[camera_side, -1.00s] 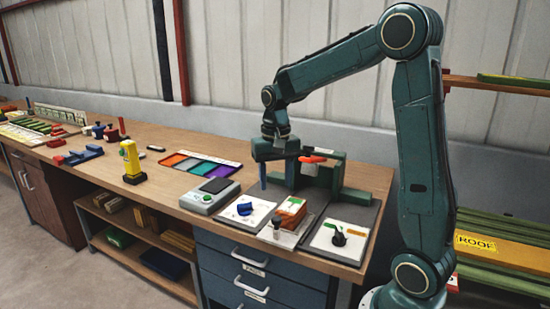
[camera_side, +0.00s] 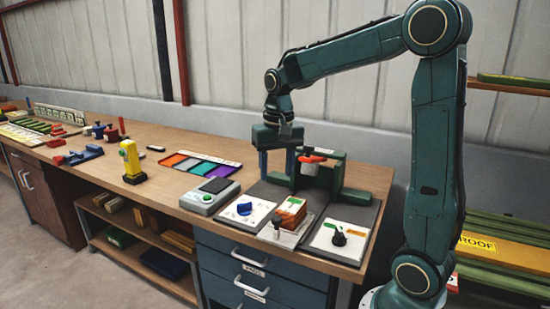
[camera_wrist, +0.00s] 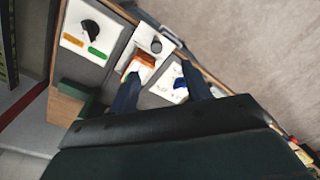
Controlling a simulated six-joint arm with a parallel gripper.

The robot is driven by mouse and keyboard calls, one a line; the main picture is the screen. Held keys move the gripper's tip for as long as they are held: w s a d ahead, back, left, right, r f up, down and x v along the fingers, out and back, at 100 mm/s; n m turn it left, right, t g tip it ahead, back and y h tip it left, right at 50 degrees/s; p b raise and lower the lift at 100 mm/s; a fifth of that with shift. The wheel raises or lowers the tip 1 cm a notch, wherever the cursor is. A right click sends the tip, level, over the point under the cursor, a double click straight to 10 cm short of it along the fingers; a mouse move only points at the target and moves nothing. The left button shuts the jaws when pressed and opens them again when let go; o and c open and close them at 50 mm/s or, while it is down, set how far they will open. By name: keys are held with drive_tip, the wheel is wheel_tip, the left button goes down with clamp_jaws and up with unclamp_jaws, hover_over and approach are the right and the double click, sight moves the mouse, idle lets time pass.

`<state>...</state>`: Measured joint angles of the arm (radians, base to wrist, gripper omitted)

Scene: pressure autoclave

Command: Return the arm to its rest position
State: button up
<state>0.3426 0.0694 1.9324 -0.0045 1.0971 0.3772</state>
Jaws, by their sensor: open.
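My gripper (camera_side: 277,168) hangs from the dark green arm, fingers pointing down, above the workbench at the left side of the green fixture (camera_side: 333,176). Its two blue fingers are apart with nothing between them. In the wrist view the open gripper (camera_wrist: 162,80) shows both fingers spread over the panels. A red-orange handle (camera_side: 312,159) with a pale cylinder (camera_side: 309,168) below it is at the fixture, right of the fingers. Whether a finger touches the fixture cannot be told.
On the grey mat are a blue-knob panel (camera_side: 245,210), an orange-and-white block (camera_side: 291,211) and a black-knob panel (camera_side: 339,238). A scale (camera_side: 210,196), coloured tray (camera_side: 203,165) and yellow device (camera_side: 131,162) stand left. The air above the bench's left part is clear.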

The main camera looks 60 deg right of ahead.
drive_tip(key=s+a+r+n+t, duration=0.2)
drive_tip(key=s+a+n+t, duration=0.3)
drive_tip(key=s+a+n, duration=0.3)
drive_tip(key=shift+s+a+r, duration=0.25)
drive_tip(key=shift+s+a, duration=1.75)
drive_tip(key=shift+s, duration=2.05)
